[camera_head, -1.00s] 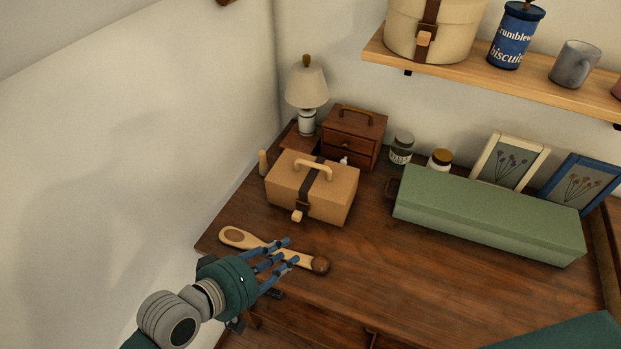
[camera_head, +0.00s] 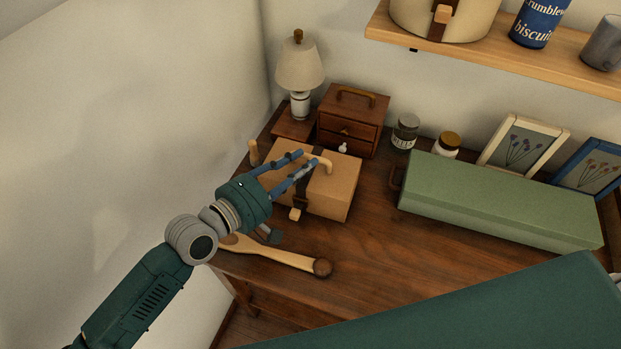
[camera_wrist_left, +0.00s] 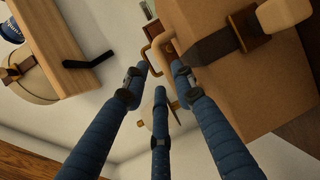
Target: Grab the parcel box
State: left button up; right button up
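The parcel box (camera_head: 333,191) is tan, with a dark strap, a tan clasp and a pale handle on its lid. It stands on the wooden desk near the left wall. My left gripper (camera_head: 302,162) is open, its blue fingers spread over the top of the box near the handle. In the left wrist view the box (camera_wrist_left: 210,50) fills the upper right and the open left gripper (camera_wrist_left: 160,88) has nothing between its fingers; the handle lies just beyond the fingertips. I cannot tell if a finger touches the box. My right gripper is not in view.
A lamp (camera_head: 299,70) and small brown drawer chest (camera_head: 350,122) stand behind the box. A long green case (camera_head: 500,200) lies to the right. A wooden spoon-like tool (camera_head: 280,256) lies in front. A shelf (camera_head: 480,55) hangs above. The desk (camera_head: 385,240) between is clear.

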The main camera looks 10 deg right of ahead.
pick_arm(q)
jog(key=x, duration=0.1)
jog(key=b+x, duration=0.1)
jog(key=x, duration=0.1)
jog(key=b+x, duration=0.1)
jog(key=x, duration=0.1)
jog(key=shift+f, duration=0.25)
jog(key=shift+a, duration=0.1)
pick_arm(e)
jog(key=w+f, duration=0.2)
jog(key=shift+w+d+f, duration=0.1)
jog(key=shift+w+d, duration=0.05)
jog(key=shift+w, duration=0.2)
pick_arm(q)
jog(key=shift+r, duration=0.1)
grip_shut()
jog(key=shift+r, duration=0.1)
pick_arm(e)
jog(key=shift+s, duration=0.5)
